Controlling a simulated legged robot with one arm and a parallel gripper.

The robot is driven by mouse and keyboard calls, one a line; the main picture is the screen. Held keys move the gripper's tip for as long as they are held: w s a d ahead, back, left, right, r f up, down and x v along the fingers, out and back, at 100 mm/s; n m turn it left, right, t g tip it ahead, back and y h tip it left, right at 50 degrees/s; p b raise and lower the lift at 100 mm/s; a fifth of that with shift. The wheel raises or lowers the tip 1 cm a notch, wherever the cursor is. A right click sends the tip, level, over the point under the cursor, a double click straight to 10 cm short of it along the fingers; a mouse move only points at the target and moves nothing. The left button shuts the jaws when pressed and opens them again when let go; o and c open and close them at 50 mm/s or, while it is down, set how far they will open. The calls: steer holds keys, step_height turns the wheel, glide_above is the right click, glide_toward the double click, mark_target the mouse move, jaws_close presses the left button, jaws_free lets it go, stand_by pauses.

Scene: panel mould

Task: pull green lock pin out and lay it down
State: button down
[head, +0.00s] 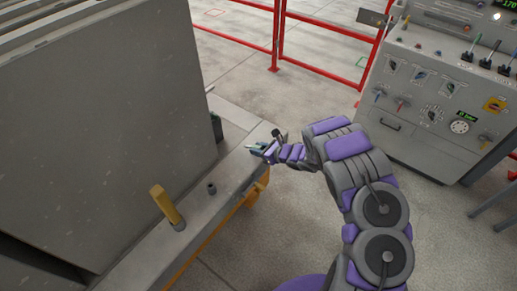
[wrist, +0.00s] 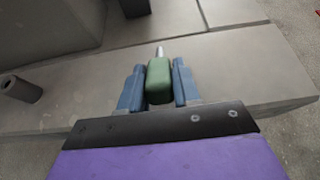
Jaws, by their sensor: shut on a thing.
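The green lock pin (wrist: 159,82) is between the two blue fingers of my gripper (wrist: 159,86) in the wrist view. Its green block handle is gripped, and a short grey metal shank points away past the fingertips over the grey ledge. In the head view my gripper (head: 259,150) is over the right end of the ledge (head: 236,117), beside the large grey panel. The pin is small there and mostly hidden by the fingers. I cannot tell whether the shank touches the ledge.
A yellow handle (head: 166,205) stands up from the ledge at the near left, with a short dark tube (head: 212,188) between it and my gripper. The tall grey panel (head: 100,110) fills the left. A control console (head: 440,95) and red railing (head: 325,72) stand beyond open floor.

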steer(key=c, duration=0.7)
jaws_free()
steer(key=shift+c, duration=0.2)
steer(key=v, duration=1.7)
steer(key=shift+d+p, duration=0.2)
steer(key=shift+p, duration=0.1)
